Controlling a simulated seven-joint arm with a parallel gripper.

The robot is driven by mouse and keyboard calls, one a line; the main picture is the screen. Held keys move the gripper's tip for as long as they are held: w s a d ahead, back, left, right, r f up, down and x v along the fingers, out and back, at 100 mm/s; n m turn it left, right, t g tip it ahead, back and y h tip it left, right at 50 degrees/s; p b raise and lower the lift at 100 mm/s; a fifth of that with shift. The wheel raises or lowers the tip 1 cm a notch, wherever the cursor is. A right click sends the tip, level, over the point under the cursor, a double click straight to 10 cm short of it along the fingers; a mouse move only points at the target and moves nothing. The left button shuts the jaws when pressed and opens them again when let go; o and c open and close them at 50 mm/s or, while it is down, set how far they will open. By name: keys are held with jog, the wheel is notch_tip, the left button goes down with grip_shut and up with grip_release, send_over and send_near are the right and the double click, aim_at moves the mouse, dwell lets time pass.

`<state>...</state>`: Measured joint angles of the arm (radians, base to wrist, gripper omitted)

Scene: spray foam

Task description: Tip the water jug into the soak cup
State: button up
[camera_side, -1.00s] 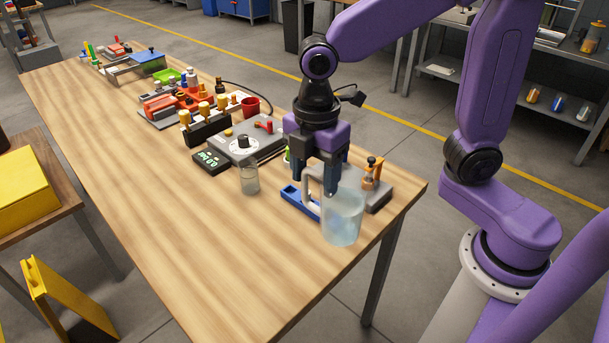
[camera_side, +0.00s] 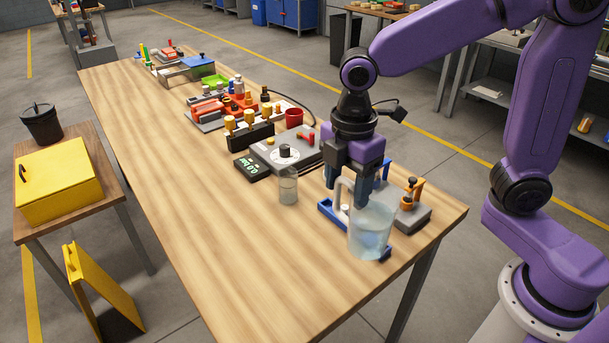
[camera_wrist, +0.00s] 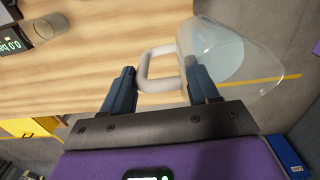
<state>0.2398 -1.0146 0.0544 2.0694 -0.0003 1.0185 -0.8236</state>
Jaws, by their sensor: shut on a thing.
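The water jug (camera_side: 371,230) is a large clear vessel with pale bluish water and a white handle. My gripper (camera_side: 350,190) is shut on the jug's handle. In the wrist view the handle (camera_wrist: 144,72) lies between my fingers (camera_wrist: 160,85), and the jug body (camera_wrist: 228,55) is at the right. The soak cup (camera_side: 288,187) is a small clear cup standing on the wood left of the jug. It also shows in the wrist view (camera_wrist: 46,29).
The bench's left front (camera_side: 215,230) is clear.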

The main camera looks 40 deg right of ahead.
jog(key=w+m, duration=0.4)
jog(key=w, duration=0.6)
jog(key=w+d+f+m, duration=0.2)
jog(key=w+d+m, duration=0.8)
jog(key=w+d, duration=0.6)
jog(key=w, duration=0.3)
jog(key=shift+w+d+f, duration=0.15)
jog(key=shift+f, duration=0.15)
jog(key=shift+s+a+f+t+h, duration=0.15)
jog(key=shift+f+t+h, duration=0.3)
jog(key=shift+h, duration=0.7)
jog(key=shift+a+f+t+h, duration=0.3)
jog(key=shift+f+t+h, duration=0.2)
jog(key=shift+h, duration=0.7)
jog(key=shift+s+a+f+t+h, duration=0.15)
jog(key=shift+f+t+h, duration=0.3)
jog(key=shift+h, duration=0.7)
jog(key=shift+s+a+f+t+h, duration=0.15)
jog(key=shift+a+t+h, duration=0.15)
jog(key=shift+a+h, duration=0.45)
dwell(0.5)
